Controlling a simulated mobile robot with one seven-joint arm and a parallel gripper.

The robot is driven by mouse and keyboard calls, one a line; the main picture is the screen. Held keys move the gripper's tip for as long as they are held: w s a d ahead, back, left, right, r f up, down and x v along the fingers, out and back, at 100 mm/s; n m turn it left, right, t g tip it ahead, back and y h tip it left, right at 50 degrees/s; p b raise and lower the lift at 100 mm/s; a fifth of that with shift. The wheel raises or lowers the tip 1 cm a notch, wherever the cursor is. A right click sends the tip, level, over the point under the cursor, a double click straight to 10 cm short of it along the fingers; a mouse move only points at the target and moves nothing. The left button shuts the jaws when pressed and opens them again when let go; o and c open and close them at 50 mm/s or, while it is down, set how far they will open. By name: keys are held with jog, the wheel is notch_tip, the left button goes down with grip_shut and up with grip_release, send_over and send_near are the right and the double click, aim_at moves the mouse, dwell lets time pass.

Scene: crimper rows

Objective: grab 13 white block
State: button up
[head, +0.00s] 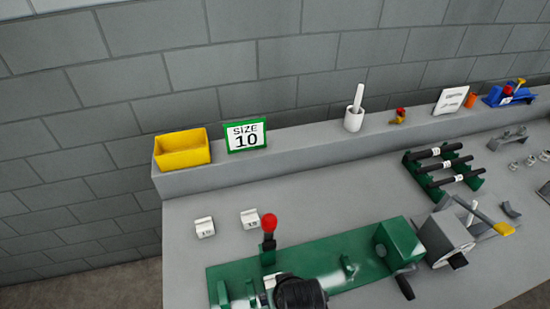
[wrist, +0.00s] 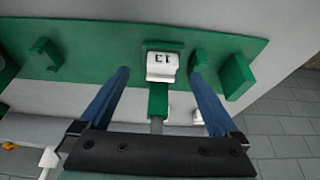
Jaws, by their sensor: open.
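A white block (wrist: 162,67) marked with what reads as 13 upside down sits on the green machine bed (wrist: 100,53) in the wrist view. My gripper (wrist: 161,73) is open, its two blue fingers on either side of this block with a gap on each side. In the head view, a dark part of my arm (head: 300,292) covers most of that spot, and only a bit of a white block (head: 269,282) shows beside it. Two more white blocks, one at left (head: 205,228) and one at right (head: 250,219), lie on the bench; their numbers are too small to read surely.
A red-knobbed lever (head: 269,224) stands at the bed's back edge. Green uprights (wrist: 237,77) stand on the bed near my fingers. A yellow bin (head: 182,150) and a SIZE 10 sign (head: 246,135) sit on the back ledge. The bench's left part is mostly clear.

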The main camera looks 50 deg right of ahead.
aim_at(275, 285)
jog(key=shift+w+x, duration=0.1)
jog(key=shift+x, duration=1.2)
jog(key=shift+w+x, duration=0.15)
jog(key=shift+x, duration=1.15)
jog(key=shift+a+r, duration=0.1)
jog(key=c, duration=1.5)
